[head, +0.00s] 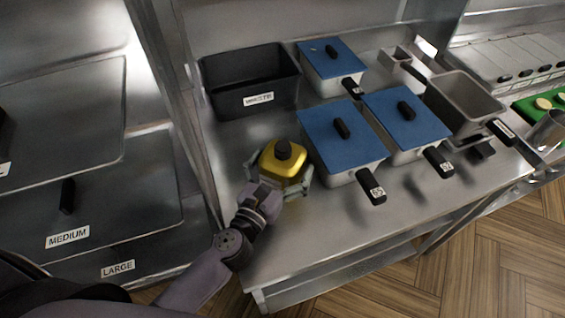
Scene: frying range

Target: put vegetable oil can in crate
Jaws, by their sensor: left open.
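A yellow can (291,170) with a black cap, which looks like the vegetable oil can, stands upright on the steel table. My left gripper (279,174) is open at the can, with one finger on its left side and one on its right. I cannot tell whether the fingers touch it. The can's lower part is partly hidden by the gripper. No thing marked as a crate shows; a black open bin (258,99) with a white label, seemingly "WASTE", stands behind the can at the back left. My right gripper is not in view.
Several containers with blue lids (341,143) and black handles stand close to the right of the can. A steel pan (462,98) is farther right. The table (300,235) is clear in front. Drawers labelled MEDIUM and LARGE (118,268) are at left.

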